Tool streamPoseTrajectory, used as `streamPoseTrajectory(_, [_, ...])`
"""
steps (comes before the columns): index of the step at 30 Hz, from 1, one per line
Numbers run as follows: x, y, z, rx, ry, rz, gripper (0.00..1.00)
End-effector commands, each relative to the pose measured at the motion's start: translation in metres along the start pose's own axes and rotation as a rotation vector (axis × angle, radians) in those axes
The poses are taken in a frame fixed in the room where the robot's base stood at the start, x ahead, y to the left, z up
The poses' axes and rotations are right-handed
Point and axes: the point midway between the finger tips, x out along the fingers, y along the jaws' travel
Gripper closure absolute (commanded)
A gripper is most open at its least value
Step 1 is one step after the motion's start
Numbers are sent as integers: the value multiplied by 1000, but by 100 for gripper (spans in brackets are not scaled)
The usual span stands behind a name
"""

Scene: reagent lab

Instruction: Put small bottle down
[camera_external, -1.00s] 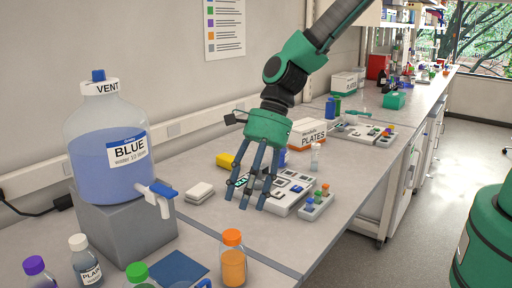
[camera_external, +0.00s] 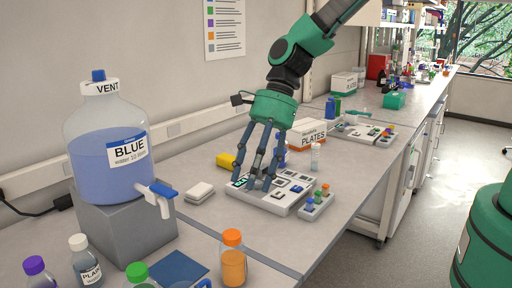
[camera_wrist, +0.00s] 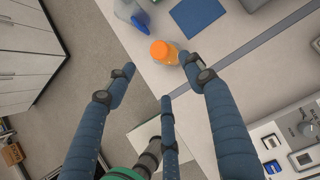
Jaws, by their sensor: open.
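No bottle is in my gripper (camera_external: 256,186); its fingers are spread and empty, over the left part of the white control panel (camera_external: 290,203). In the wrist view my gripper (camera_wrist: 158,74) shows three blue fingers. A small bottle with an orange cap and orange contents (camera_external: 233,264) stands upright on the bench nearer the camera; in the wrist view this orange bottle (camera_wrist: 163,51) shows beyond the fingertips. I cannot tell whether the fingertips touch the panel. Another small pale bottle (camera_external: 315,158) stands behind the panel. Which bottle the task means is unclear.
A large BLUE water jug (camera_external: 105,160) stands on a grey block (camera_external: 128,222) at left. Several capped bottles and a blue mat (camera_external: 172,268) are in front. Bare bench lies between the panel and orange bottle.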

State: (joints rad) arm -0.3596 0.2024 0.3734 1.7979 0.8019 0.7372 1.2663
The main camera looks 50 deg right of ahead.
Motion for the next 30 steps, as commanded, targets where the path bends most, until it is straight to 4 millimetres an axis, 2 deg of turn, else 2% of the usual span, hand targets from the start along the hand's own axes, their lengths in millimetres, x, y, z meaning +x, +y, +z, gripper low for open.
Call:
streamPoseTrajectory(11, [-2,0,0,-4,1,-1,47])
streamPoseTrajectory(16, [-19,3,-2,-51,8,-13,47])
streamPoseTrajectory(20, [-49,10,-5,-135,24,-33,47])
streamPoseTrajectory(23, [-80,19,-10,-227,44,-51,47])
streamPoseTrajectory(30, [-163,53,-29,-496,126,-96,47])
